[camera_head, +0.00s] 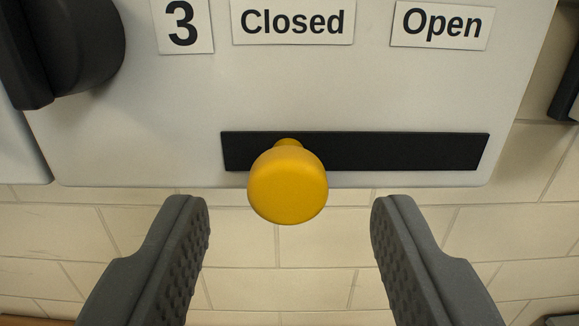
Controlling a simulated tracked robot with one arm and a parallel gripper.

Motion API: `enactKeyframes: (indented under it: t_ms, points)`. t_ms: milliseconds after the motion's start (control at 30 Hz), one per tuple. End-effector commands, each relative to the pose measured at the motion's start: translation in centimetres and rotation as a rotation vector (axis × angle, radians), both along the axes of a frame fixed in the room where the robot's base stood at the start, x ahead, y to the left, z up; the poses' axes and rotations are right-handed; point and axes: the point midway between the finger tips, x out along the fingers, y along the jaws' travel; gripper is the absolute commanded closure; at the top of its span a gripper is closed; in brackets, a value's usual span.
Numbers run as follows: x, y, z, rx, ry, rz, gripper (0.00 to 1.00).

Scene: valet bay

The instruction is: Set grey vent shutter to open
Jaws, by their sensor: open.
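A grey-white panel (150,140) on the wall carries a black horizontal slot (410,152) with a round yellow knob (288,186). The knob is near the slot's left end, below the label "Closed" (293,22). The label "Open" (441,25) is above the slot's right part. My gripper (290,215) is open, one finger to the left and one to the right of the knob, both lower in the picture and apart from it. Nothing is between the fingers. No separate shutter slats are in view.
A label "3" (182,25) and a large black rotary knob (75,45) are at the upper left of the panel. A tiled wall (290,255) lies below. A dark object (568,85) is cut off at the right edge. The slot right of the yellow knob is clear.

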Motion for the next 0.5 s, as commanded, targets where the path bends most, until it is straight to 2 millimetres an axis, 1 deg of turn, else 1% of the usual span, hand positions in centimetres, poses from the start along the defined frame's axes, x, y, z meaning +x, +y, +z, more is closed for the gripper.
enactKeyframes:
  t_ms: [133, 300, 500]
  points:
    - [1.0, 0.1, 0.3, 0.000, -0.003, 0.001, 0.52]
    - [1.8, 0.1, 0.0, -0.001, 0.003, 0.001, 0.52]
    - [2.1, 0.1, 0.0, 0.000, 0.000, 0.001, 0.52]
